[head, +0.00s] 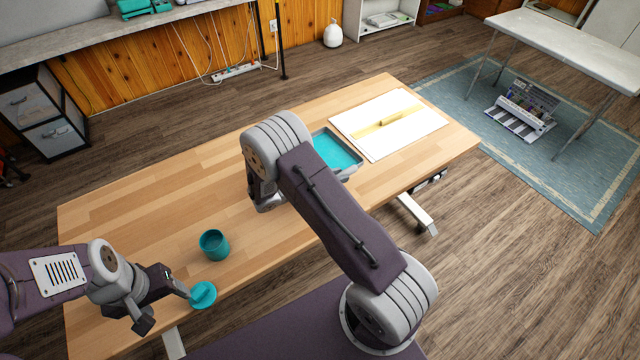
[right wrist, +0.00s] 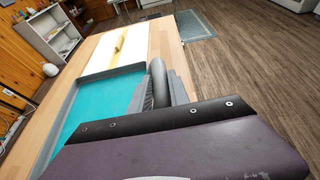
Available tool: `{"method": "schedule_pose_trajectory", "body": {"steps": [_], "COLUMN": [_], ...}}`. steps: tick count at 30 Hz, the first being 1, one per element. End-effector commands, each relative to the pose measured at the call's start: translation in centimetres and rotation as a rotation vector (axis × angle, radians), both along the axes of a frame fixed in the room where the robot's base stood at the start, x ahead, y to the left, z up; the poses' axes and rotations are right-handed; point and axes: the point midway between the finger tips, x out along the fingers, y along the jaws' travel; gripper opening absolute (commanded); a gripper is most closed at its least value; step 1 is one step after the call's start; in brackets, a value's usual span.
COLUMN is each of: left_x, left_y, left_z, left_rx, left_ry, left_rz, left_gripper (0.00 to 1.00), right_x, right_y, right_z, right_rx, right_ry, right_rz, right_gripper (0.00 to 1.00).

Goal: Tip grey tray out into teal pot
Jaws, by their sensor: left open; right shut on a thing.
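The grey tray (head: 357,172) lies on the wooden table right of centre, partly hidden by my right arm. Its inside looks flat teal; I cannot make out loose pieces. In the right wrist view the tray (right wrist: 72,98) runs along the left, and my right gripper (right wrist: 163,82) is shut on its near side rim. The teal pot (head: 214,246) stands upright and open near the table's front left. A teal lid (head: 203,295) with a knob lies closer to the front edge. My left gripper (head: 164,307) is open, just left of the lid and apart from the pot.
A white sheet (head: 376,141) with a yellowish bar (head: 389,118) on it lies beyond the tray; both also show in the right wrist view. The table's left and back (head: 150,205) are clear. My right arm passes between the pot and the tray in the picture.

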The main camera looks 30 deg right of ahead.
Motion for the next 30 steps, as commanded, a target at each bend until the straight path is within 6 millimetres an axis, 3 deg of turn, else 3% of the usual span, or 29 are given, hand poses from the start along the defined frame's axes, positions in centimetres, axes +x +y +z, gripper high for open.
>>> {"method": "schedule_pose_trajectory", "body": {"steps": [4, 10, 25, 28, 30], "left_x": [0.0, 0.0, 0.0, 0.0, 0.0], "left_y": [0.0, 0.0, 0.0, 0.0, 0.0], "left_z": [-0.4, -0.5, -0.5, -0.5, -0.5], "left_rx": [0.0, 0.0, 0.0, 0.0, 0.0], "left_ry": [0.0, 0.0, 0.0, 0.0, 0.0], "left_rz": [0.0, 0.0, 0.0, 0.0, 0.0], "left_gripper": [0.64, 0.64, 0.64, 0.64, 0.64], "right_x": [-1.7, -2.9, -3.2, -4.9, -7.0], "right_y": [-2.9, -4.8, -5.1, -5.1, -4.8], "right_z": [2.0, 3.3, 3.5, 3.1, 2.6], "right_rx": [-0.001, -0.001, -0.001, -0.002, -0.002], "right_ry": [-0.002, -0.003, -0.003, -0.002, -0.002], "right_rz": [-0.005, -0.002, -0.02, -0.107, -0.216], "right_gripper": [0.0, 0.0, 0.0, 0.0, 0.0]}}
